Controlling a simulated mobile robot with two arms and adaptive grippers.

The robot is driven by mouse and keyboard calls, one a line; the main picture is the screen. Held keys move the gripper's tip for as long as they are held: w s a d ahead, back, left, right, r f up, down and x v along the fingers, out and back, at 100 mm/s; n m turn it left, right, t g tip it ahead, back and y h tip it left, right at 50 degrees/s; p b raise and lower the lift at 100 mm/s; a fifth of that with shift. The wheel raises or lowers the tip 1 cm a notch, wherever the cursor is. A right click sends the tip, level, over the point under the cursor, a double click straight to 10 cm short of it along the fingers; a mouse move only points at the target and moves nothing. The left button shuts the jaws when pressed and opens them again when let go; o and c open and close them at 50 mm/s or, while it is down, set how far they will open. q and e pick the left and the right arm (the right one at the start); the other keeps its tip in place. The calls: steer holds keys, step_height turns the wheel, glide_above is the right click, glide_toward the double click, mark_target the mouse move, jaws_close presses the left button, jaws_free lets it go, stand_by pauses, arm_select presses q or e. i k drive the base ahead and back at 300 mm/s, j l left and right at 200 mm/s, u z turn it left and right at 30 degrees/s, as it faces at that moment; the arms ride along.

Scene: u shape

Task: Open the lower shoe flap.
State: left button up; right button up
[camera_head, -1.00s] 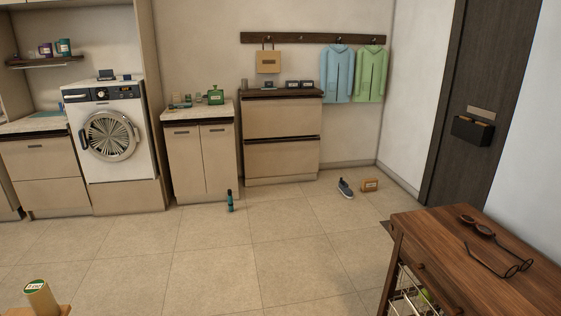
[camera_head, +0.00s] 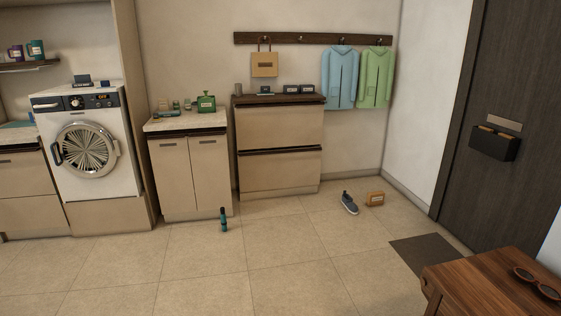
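The shoe cabinet stands against the back wall, left of the hanging jackets, with two tan flaps and a dark top. Its lower shoe flap (camera_head: 280,174) is closed, with a dark strip (camera_head: 280,150) along its upper edge. The upper flap (camera_head: 280,126) is closed too. The cabinet is across the room from me. Neither of my grippers shows in the view.
A teal bottle (camera_head: 223,220) stands on the floor left of the cabinet. A shoe (camera_head: 349,204) and a small orange-brown box (camera_head: 375,199) lie right of it. A wooden table (camera_head: 490,290) is at the near right. Open tiled floor (camera_head: 270,255) lies ahead.

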mark_target(296, 167)
steer(key=i+u, duration=0.15)
steer(key=i, duration=4.05)
